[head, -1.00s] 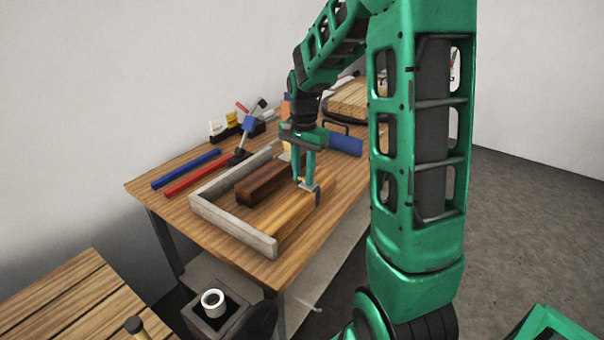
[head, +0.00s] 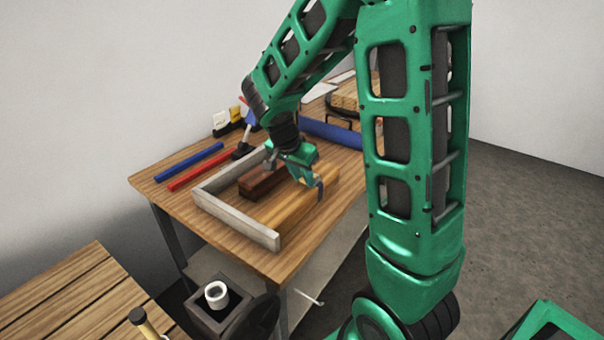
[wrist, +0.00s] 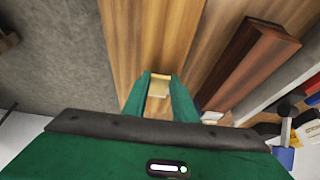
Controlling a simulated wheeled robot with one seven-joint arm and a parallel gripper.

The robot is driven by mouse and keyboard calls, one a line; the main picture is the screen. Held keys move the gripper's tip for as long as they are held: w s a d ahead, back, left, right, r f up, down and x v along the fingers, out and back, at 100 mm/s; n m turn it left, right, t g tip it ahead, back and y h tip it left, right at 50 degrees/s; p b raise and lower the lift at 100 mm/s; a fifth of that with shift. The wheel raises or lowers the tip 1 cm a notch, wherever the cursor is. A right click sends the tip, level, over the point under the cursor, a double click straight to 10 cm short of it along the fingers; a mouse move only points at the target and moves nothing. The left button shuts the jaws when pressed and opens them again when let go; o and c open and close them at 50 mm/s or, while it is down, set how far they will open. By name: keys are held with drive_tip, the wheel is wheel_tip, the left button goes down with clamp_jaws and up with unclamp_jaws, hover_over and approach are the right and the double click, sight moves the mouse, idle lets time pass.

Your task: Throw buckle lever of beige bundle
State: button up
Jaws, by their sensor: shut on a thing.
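A dark brown block (head: 262,182) lies parallel to the bundle, close to my gripper. The grey frame (head: 235,222) borders the left and front. Red (head: 200,173) and blue (head: 188,161) bars lie farther left.

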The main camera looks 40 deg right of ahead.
drive_tip(key=shift+a+f+h, duration=0.15)
drive_tip(key=shift+f+h, duration=0.1)
drive_tip(key=shift+h, duration=0.05)
drive_tip(key=o, duration=1.1)
drive_tip(key=shift+c, duration=0.2)
drive_tip(key=shift+r, duration=0.1)
drive_tip(key=v, duration=1)
drive_tip(key=shift+a+r, duration=0.15)
drive_tip(key=shift+a, duration=0.1)
drive_tip(key=shift+s, duration=0.15)
